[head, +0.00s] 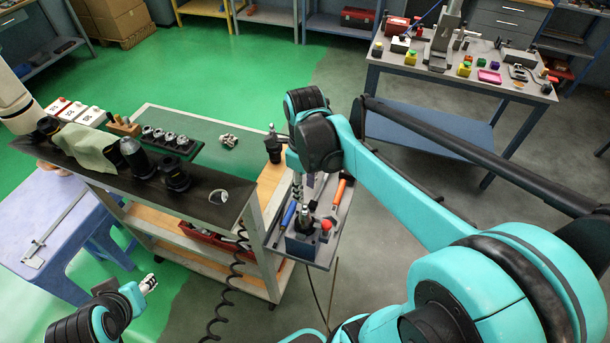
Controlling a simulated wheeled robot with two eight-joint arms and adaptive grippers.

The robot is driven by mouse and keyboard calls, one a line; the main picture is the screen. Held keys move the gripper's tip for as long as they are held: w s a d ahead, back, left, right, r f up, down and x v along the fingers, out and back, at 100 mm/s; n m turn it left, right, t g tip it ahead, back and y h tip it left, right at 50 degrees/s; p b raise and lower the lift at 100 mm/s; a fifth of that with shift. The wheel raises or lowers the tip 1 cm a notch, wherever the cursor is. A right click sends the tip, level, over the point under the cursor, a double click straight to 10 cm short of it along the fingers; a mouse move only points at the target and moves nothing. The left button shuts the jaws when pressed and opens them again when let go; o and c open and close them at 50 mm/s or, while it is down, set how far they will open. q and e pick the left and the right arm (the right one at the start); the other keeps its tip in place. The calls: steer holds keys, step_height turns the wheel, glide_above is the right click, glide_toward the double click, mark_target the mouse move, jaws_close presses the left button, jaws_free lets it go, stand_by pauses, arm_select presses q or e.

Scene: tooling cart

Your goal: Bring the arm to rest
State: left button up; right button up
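My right arm reaches in from the right over the right side of the tooling cart (147,112). Its elbow hides part of the cart's corner. My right gripper (298,188) seems to be the small metallic part below it, above the side tray (341,217); whether its fingers are open or shut is unclear. My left gripper (148,284) is small at the lower left, at the end of a black and teal wrist, in front of the cart and apart from it. Its finger state is too small to make out. I see nothing held in it.
The side tray holds screwdrivers. A coiled black cable (222,295) hangs in front. A purple-blue table (45,215) stands left, a workbench (385,62) at the back right.

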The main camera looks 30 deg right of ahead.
steer(key=shift+r, duration=2.4)
steer(key=s+a+f+n+t+b, duration=0.2)
steer(key=f+n+b, duration=0.3)
steer(key=n, duration=1)
steer(key=s+a+f+n+t+b, duration=0.3)
steer(key=a+f+n+t+b, duration=0.2)
steer(key=f+n, duration=0.6)
steer(key=n+b, duration=0.1)
steer(key=n, duration=0.3)
